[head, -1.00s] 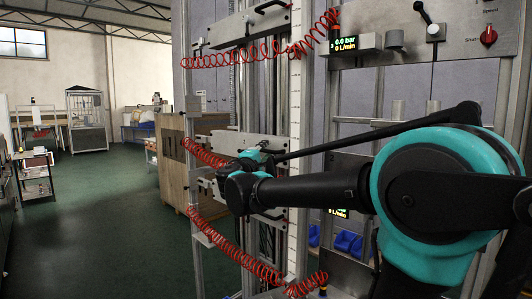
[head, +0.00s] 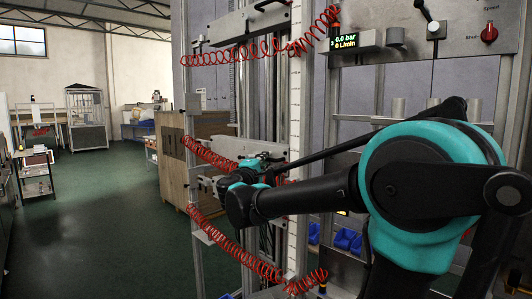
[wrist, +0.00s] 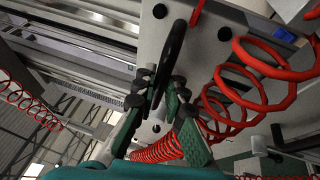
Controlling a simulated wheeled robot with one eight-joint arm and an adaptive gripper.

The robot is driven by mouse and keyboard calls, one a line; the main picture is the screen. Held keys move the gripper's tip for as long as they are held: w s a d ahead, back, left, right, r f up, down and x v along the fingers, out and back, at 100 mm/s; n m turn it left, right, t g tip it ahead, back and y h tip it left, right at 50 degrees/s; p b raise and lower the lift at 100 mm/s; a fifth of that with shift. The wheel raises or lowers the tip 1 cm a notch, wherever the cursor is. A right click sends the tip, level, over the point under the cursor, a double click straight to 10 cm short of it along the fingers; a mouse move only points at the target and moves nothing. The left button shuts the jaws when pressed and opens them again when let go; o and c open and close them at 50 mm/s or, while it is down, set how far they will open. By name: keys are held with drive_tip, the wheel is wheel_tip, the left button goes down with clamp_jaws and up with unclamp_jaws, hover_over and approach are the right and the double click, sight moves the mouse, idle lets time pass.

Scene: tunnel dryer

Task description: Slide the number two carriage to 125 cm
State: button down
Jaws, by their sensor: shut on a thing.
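In the wrist view, my gripper (wrist: 157,88) is shut on a black bar handle (wrist: 174,48). The handle is fixed to a pale grey carriage plate (wrist: 212,62) with dark bolts. In the head view, my gripper's end is mostly hidden behind my wrist, at the middle part of the vertical rail frame. A grey plate (head: 226,150) shows just above it. A white vertical scale (head: 294,115) runs to the right of the rails. Its figures are too small to read, and I can make out no carriage number.
Another grey carriage (head: 245,24) sits higher on the rails. Red coiled hoses (head: 235,255) hang around the frame, and one (wrist: 265,85) passes close to the fingers. A control panel (head: 440,40) with a lever and red knob is at right.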

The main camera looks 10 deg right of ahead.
drive_tip(key=shift+f, duration=0.3)
drive_tip(key=c, duration=1.6)
unclamp_jaws()
drive_tip(key=v, duration=1.2)
drive_tip(key=shift+r, duration=0.15)
